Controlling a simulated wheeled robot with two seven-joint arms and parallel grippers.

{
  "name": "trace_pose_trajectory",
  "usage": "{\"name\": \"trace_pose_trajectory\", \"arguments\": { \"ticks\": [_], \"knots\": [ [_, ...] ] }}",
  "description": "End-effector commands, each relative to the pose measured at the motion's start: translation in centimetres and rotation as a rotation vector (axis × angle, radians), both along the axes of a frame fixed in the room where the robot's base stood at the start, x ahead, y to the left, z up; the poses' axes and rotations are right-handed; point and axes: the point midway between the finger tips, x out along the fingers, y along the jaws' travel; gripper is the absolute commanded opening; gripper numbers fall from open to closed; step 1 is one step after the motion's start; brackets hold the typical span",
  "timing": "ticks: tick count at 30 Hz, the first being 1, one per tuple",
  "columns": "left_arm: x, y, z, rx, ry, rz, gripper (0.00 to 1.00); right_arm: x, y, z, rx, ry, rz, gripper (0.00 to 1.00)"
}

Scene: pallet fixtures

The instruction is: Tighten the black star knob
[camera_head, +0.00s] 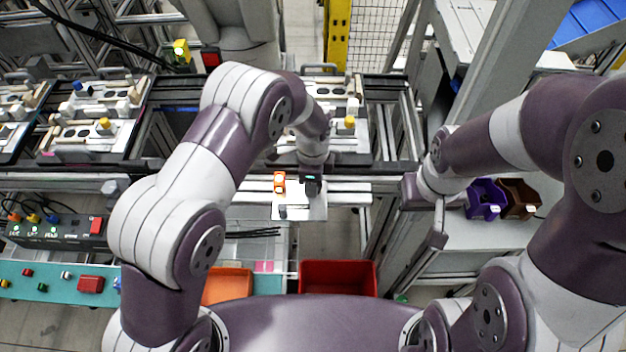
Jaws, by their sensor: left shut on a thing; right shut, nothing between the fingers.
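My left gripper (313,172) points down over a small light plate (309,213) at the front edge of the pallet line. It is shut on a small dark thing (312,186) that fits the black star knob. The star shape cannot be made out, and my wrist and fingers hide most of that spot. An orange part (279,183) stands just left of it on the same plate. My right gripper (437,236) is shut and empty, off to the right, well apart from the plate.
Pallets with fixtures (95,133) stand on the rails at left, and another lies behind my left wrist. Purple and brown bins (485,198) sit on the right-hand table. A red bin (338,278) and an orange bin (228,286) are below the plate. A control box (55,232) is at left.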

Motion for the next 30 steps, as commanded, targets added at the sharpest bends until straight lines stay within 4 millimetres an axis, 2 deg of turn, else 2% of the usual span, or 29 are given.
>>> {"name": "trace_pose_trajectory", "arguments": {
  "ticks": [9,21,22,24,30],
  "knots": [
    [0.24,-0.10,0.23,-0.003,-0.007,-0.070,0.13,0.00,0.00,-0.15,0.000,0.000,0.000,0.00],
    [0.28,-0.11,0.27,-0.003,-0.008,-0.075,0.13,0.01,0.00,-0.15,0.000,0.000,0.000,0.00],
    [0.28,-0.11,0.27,-0.003,-0.008,-0.075,0.46,0.01,0.00,-0.14,0.000,0.000,0.000,0.00],
    [0.27,-0.10,0.26,-0.003,-0.008,-0.075,0.69,0.00,0.00,-0.14,0.000,0.000,0.000,0.00],
    [0.15,-0.06,0.14,-0.002,-0.004,-0.075,0.69,0.00,0.00,-0.16,0.000,0.000,0.000,0.00]
  ]
}}
